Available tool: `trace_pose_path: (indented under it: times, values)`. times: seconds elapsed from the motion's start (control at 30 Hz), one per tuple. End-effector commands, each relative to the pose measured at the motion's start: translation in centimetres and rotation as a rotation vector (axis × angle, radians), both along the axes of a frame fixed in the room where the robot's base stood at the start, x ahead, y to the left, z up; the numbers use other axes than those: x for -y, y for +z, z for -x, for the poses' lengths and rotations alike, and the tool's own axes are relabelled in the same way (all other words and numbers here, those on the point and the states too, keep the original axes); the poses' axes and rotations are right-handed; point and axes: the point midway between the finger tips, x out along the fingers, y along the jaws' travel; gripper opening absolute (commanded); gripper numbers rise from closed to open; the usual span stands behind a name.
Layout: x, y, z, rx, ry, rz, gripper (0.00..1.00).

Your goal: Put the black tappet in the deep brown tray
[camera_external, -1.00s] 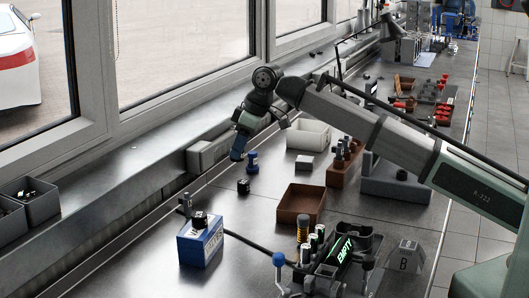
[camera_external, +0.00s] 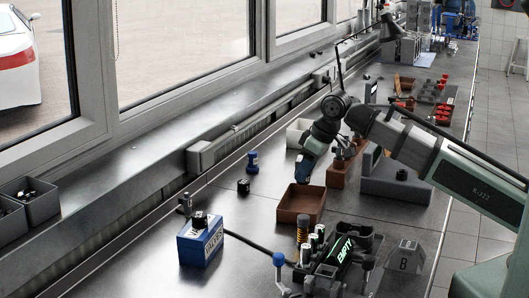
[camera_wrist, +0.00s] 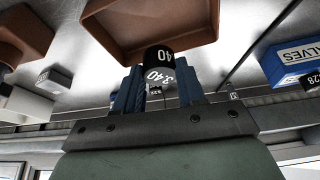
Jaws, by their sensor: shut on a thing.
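My gripper (camera_external: 303,184) is shut on a black tappet (camera_wrist: 160,58), a short cylinder marked 40 in white that shows between the blue fingertips in the wrist view (camera_wrist: 160,88). In the external view the held tappet is small and hard to make out. The deep brown tray (camera_external: 301,203) is an open square box just below my gripper, and it looks empty. In the wrist view the brown tray (camera_wrist: 205,38) fills the top middle, beyond the tappet. The tappet appears above the tray's near side; I cannot tell the exact height.
A blue box (camera_external: 212,246) with a black cylinder on top stands front left. A white bin (camera_external: 294,134) and brown rack (camera_external: 337,175) lie behind. The engine fixture (camera_external: 343,248) stands in front.

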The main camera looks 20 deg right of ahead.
Motion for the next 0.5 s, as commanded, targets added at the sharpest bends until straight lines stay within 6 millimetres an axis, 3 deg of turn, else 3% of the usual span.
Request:
trace_pose_path:
  times: [0.2,0.5]
  values:
    - [0.1,-3.3,0.1,-0.002,0.001,0.002,0.09]
    - [0.1,-5.2,0.1,-0.002,0.001,0.001,0.09]
